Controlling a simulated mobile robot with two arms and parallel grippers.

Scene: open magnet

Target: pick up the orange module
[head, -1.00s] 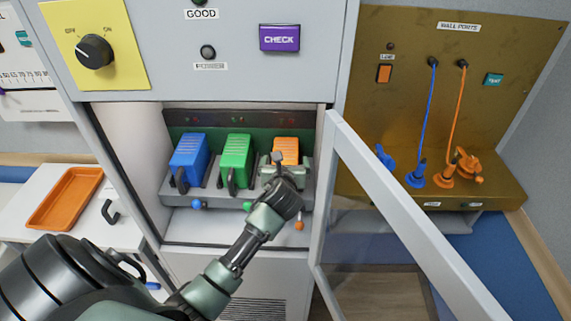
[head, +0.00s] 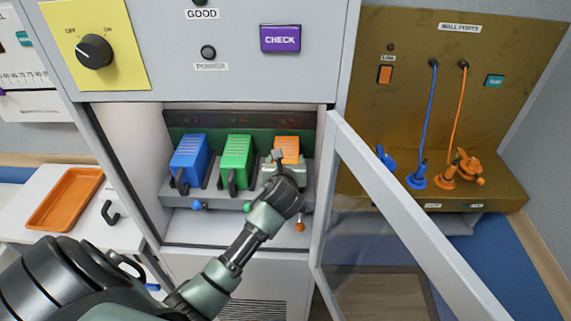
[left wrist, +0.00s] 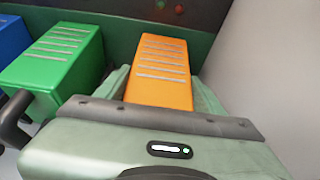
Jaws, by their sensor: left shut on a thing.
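The orange module (head: 286,145) sits at the right end of the row in the open cabinet bay, beside the green module. In the left wrist view the orange module (left wrist: 160,75) stands between the fingers, its slotted top facing up. My left gripper (head: 279,160) is shut on it from the front. The module's lower front and any handle there are hidden behind the gripper and wrist. It still appears to stand in the rack (head: 208,195); I cannot tell whether it is lifted. My right gripper is out of view.
Green (head: 236,152) and blue (head: 188,155) modules stand to the left in the rack. The open cabinet door (head: 400,210) stands close on the right. The bay's right wall is near the gripper. An orange tray (head: 65,198) lies on the left counter.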

